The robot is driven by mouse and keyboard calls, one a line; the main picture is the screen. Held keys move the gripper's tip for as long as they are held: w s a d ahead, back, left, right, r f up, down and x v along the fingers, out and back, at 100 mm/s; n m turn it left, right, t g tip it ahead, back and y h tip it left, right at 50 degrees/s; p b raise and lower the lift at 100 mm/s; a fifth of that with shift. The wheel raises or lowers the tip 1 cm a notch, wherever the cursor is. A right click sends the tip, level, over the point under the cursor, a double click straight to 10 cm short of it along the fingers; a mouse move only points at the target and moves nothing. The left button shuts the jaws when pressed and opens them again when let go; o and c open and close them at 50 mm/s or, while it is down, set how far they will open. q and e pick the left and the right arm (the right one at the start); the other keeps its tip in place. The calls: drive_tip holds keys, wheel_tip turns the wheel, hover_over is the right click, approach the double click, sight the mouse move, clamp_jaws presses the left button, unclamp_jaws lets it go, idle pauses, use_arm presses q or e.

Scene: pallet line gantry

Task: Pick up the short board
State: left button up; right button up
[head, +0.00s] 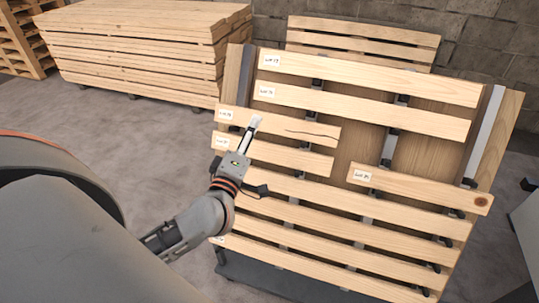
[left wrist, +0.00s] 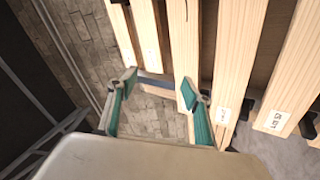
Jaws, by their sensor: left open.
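Several boards lie on a slanted rack in the head view, and three are short. One short board with a dark crack (head: 300,129) is at the upper left, and a plain short board (head: 300,158) lies just below it. A third, with a knot at its end (head: 440,191), is at the right. My left gripper (head: 250,133) is open over the left ends of the two left short boards and hides part of them. In the left wrist view its teal fingers (left wrist: 158,88) are apart with nothing held between them. Contact with a board cannot be told. My right gripper is not in view.
Long boards (head: 370,75) with white labels lie above the short ones, and more long boards (head: 340,222) lie below. Dark metal supports (head: 390,145) show in the gaps. A timber stack (head: 140,45) stands behind left. Grey floor (head: 110,120) is clear at left.

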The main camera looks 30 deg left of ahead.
use_arm(q)
wheel_tip(320, 180, down, 4)
drive_tip(key=w+a+n+g, duration=0.1)
drive_tip(key=a+n+g, duration=0.1)
drive_tip(key=n+g, duration=0.1)
drive_tip(key=g+h+b, duration=0.1)
drive_tip(key=g+h, duration=0.2)
drive_tip(key=g, duration=0.1)
approach(265, 152)
wheel_tip(265, 152, down, 2)
drive_tip(key=w+a, duration=0.1)
drive_tip(key=w, duration=0.2)
drive_tip(key=shift+w+a+f+n+b, duration=0.15)
drive_tip(key=shift+w+f+b, duration=0.05)
drive_tip(key=shift+w+f, duration=0.25)
drive_tip(key=shift+w+a+f+n+b, duration=0.15)
drive_tip(key=shift+w+a+f+b, duration=0.05)
drive_tip(key=shift+w+f, duration=0.25)
drive_tip(key=x, duration=0.4)
drive_tip(key=shift+w+d+r+b, duration=0.15)
drive_tip(key=shift+w+d+b, duration=0.1)
drive_tip(key=shift+b, duration=0.1)
drive_tip(key=shift+w, duration=0.2)
drive_tip(key=c, duration=1.1)
